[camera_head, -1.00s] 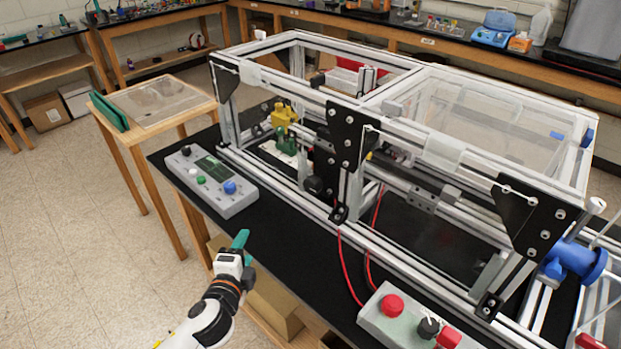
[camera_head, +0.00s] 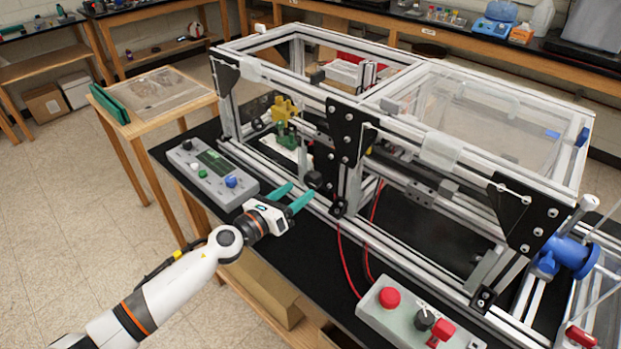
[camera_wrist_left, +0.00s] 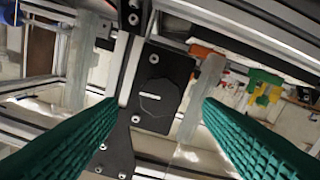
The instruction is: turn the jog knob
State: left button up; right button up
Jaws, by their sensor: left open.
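A black faceted knob (camera_wrist_left: 158,97) with a white mark line sits on a black plate of the extrusion frame. In the head view the knob (camera_head: 312,180) shows low on the frame's front, just beyond my left fingertips. My left gripper (camera_head: 302,190) is open, with its teal fingers pointing at the frame. In the left wrist view the ridged green fingers (camera_wrist_left: 159,106) stand on either side of the knob, with gaps and nothing between them; I cannot tell whether the tips reach its depth. My right gripper is not in view.
A grey control box (camera_head: 208,172) with coloured knobs lies left of my gripper. A second box (camera_head: 400,325) with a red button, a black knob and a red switch is at front right. Red cables (camera_head: 343,262) hang beside the frame. The black bench top (camera_head: 290,245) between is clear.

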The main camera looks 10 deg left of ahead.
aim_at(309, 183)
pick_arm(q)
jog(key=x, duration=0.6)
jog(key=shift+c, duration=0.6)
jog(key=shift+s, duration=0.1)
jog(key=c, duration=0.8)
